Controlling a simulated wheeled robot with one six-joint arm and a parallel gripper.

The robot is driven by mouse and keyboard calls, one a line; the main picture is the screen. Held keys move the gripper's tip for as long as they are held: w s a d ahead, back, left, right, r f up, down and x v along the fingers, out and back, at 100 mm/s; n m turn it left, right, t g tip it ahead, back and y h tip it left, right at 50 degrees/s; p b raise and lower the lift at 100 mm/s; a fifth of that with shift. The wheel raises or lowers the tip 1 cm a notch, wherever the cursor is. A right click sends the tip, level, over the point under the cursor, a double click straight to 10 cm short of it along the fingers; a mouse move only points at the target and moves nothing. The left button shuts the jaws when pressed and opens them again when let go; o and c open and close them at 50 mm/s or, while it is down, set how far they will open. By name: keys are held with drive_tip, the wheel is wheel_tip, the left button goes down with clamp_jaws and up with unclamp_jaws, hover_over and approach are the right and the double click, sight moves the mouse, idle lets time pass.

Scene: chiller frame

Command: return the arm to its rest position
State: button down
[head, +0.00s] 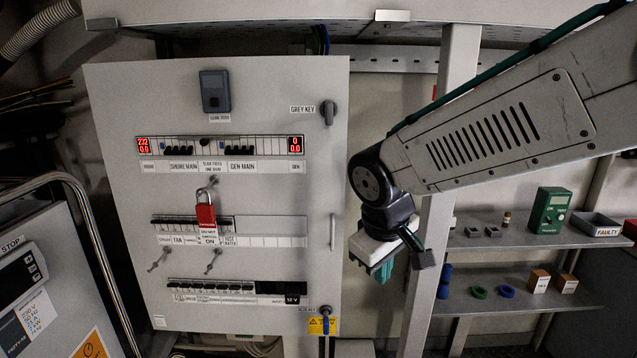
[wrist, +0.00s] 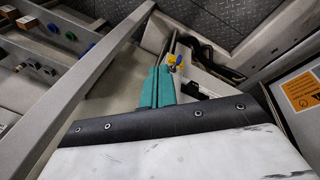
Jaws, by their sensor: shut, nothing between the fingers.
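My arm reaches in from the upper right in the head view, with the wrist bent down. The fingers point down past a yellow and blue item (wrist: 174,61).
A red padlock (head: 206,214) hangs on the panel. A grey post (head: 440,200) stands right of the panel, close to my wrist. Shelves at the right hold a green meter (head: 550,210), a FAULTY bin (head: 597,225) and small parts. A metal rail (head: 95,245) curves at the left.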

drive_tip(key=s+d+r+m+g, duration=0.1)
drive_tip(key=s+d+m, duration=0.2)
drive_tip(key=s+d, duration=0.4)
drive_tip(key=s+d+r+m+y, duration=0.1)
drive_tip(key=s+d+m, duration=0.3)
drive_tip(key=s+d, duration=0.4)
drive_tip(key=shift+s+d+r+m+g, duration=0.3)
drive_tip(key=shift+s+r+g, duration=0.15)
drive_tip(key=shift+s, duration=2.65)
